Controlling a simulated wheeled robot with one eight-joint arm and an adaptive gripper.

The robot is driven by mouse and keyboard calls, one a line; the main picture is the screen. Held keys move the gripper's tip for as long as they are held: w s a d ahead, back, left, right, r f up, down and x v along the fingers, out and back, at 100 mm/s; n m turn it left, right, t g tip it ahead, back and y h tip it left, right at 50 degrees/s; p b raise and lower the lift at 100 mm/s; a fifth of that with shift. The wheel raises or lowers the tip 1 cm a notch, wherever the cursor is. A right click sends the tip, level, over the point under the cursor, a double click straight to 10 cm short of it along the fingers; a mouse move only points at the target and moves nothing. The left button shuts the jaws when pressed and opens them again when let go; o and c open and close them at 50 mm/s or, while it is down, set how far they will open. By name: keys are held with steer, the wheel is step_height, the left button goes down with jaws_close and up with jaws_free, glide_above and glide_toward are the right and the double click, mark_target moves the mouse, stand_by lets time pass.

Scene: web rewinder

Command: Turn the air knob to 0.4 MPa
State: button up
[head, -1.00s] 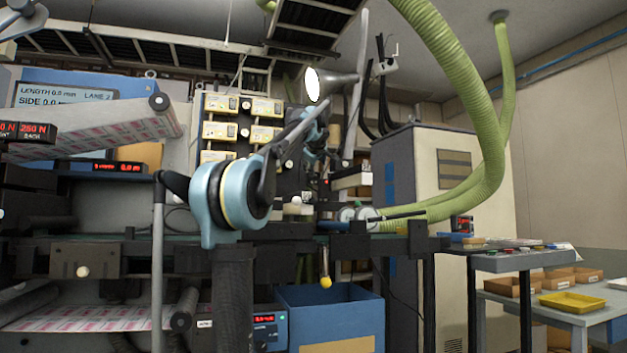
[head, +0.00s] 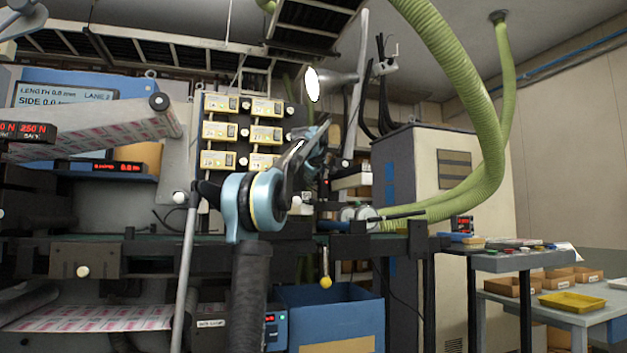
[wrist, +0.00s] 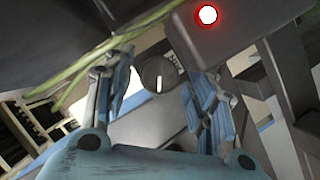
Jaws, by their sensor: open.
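A dark round knob (wrist: 158,76) with a white pointer line shows in the wrist view, its line close to upright in the picture. My gripper (wrist: 158,92) is open, with one blue-padded finger on each side of the knob in the picture; I see no contact, and the distance is unclear. I cannot read any pressure scale or confirm by a label that this is the air knob. In the head view my gripper (head: 318,138) is small and partly hidden by my arm, and I cannot make out the knob there.
A dark box with a red-lit white button (wrist: 208,15) is close by at the top of the wrist view. In the head view, yellow-and-white modules (head: 240,132) stand left of my gripper, a lamp (head: 330,84) hangs above, and a blue bin (head: 325,305) is below.

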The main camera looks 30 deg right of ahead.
steer(key=c, duration=1.1)
steer(key=shift+o, duration=0.2)
steer(key=shift+s+d+m+y, duration=0.1)
steer(key=shift+m+y, duration=1)
steer(key=shift+m, duration=0.5)
steer(key=o, duration=1.1)
steer(key=shift+c, duration=0.2)
steer(key=n+h, duration=0.2)
steer(key=shift+n, duration=0.4)
steer(key=v, duration=1.7)
steer(key=shift+a, duration=0.35)
steer(key=shift+r, duration=0.1)
